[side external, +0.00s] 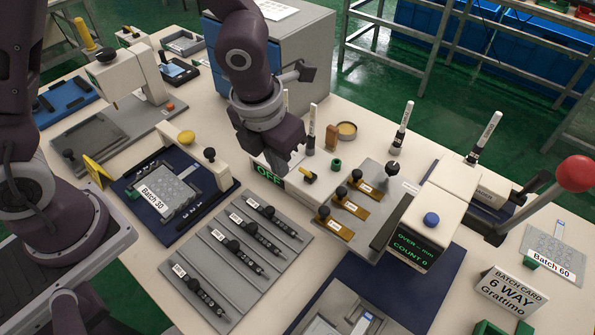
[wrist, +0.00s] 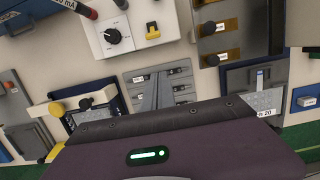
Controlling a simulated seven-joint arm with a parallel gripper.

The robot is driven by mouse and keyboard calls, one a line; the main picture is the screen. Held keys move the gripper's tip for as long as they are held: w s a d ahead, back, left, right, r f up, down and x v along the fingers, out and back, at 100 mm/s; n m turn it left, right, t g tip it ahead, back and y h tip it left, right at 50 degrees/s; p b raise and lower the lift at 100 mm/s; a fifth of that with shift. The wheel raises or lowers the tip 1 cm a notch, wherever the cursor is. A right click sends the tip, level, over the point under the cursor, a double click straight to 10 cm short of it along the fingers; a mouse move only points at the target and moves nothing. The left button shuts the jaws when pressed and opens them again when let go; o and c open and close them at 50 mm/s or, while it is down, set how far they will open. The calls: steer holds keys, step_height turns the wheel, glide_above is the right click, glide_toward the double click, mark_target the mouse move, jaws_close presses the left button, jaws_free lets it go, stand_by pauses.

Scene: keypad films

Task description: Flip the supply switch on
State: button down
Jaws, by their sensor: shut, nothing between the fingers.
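The supply box (side external: 290,190) is a low white case behind the row of grey plates in the side external view. Its front display (side external: 268,175) reads OFF in green. A small yellow-and-black switch (side external: 308,177) sits on its top; in the wrist view the yellow switch (wrist: 152,31) is beside a black dial (wrist: 115,36). My gripper (side external: 284,164) is above the box's left part, left of the switch and apart from it in the picture. It is shut and empty. It hides part of the box top, including the dial, in the side external view.
Marker-like upright rods (side external: 311,143) stand just behind the box. Brown slides with black knobs (side external: 345,206) lie to its right. Grey plates with black knobs (side external: 240,250) lie in front. A blue fixture with a Batch 30 card (side external: 160,205) is at the left.

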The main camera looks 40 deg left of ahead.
mark_target(304, 170)
steer(key=shift+f, duration=0.1)
steer(key=f, duration=0.3)
steer(key=w+f, duration=0.1)
steer(key=f, duration=0.5)
steer(key=shift+w+f, duration=0.3)
steer(key=shift+w, duration=0.05)
steer(key=shift+w+r, duration=0.5)
steer(key=shift+w, duration=0.4)
steer(key=shift+w+r, duration=0.5)
steer(key=shift+w, duration=0.4)
steer(key=shift+w+r, duration=0.1)
steer(key=shift+w, duration=0.05)
steer(key=shift+w+r, duration=0.45)
steer(key=shift+w, duration=0.3)
steer(key=shift+w+r, duration=0.25)
steer(key=shift+w, duration=0.8)
steer(key=shift+r, duration=0.15)
